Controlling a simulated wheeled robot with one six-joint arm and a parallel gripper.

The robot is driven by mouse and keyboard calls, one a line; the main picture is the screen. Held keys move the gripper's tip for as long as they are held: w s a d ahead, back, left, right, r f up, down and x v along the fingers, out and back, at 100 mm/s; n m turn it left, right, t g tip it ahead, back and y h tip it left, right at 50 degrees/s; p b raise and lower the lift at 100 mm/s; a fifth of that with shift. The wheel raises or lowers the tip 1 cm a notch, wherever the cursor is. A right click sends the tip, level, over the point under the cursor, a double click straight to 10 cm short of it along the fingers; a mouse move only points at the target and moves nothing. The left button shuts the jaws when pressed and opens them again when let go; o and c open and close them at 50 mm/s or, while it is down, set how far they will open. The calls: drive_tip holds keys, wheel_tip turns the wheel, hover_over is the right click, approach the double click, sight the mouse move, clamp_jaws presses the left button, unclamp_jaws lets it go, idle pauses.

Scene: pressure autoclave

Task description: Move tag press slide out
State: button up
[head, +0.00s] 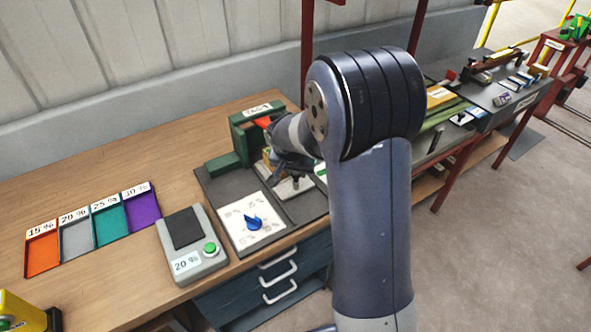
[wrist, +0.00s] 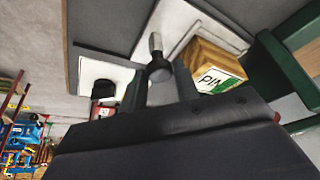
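The green tag press (head: 243,135) stands on a dark base plate at the back of the bench. Its white slide (head: 290,188) shows in part below my gripper. In the wrist view the slide (wrist: 178,22) carries a wooden block (wrist: 212,66) with a white and green label. A dark round knob (wrist: 159,70) on a pale metal stem shows at my fingertips. My gripper (wrist: 160,78) has one finger on each side of the knob, with the fingers apart. I cannot tell whether they press on it. In the head view my gripper (head: 293,170) is partly hidden by my arm.
A white plate with a blue pointer (head: 254,222) lies in front of the press. A grey box with a green button (head: 210,248) stands to its left. Coloured trays (head: 110,226) lie farther left. Bare wood lies behind them. More benches stand at right.

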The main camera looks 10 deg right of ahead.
clamp_jaws()
drive_tip(key=s+d+b, duration=0.3)
drive_tip(key=s+b, duration=0.1)
drive_tip(key=s, duration=0.7)
drive_tip(key=shift+s+d, duration=0.3)
drive_tip(key=shift+d, duration=0.1)
drive_tip(key=shift+o, duration=2.2)
unclamp_jaws()
drive_tip(key=shift+s, duration=0.1)
drive_tip(key=v, duration=1.1)
drive_tip(key=shift+f, duration=0.15)
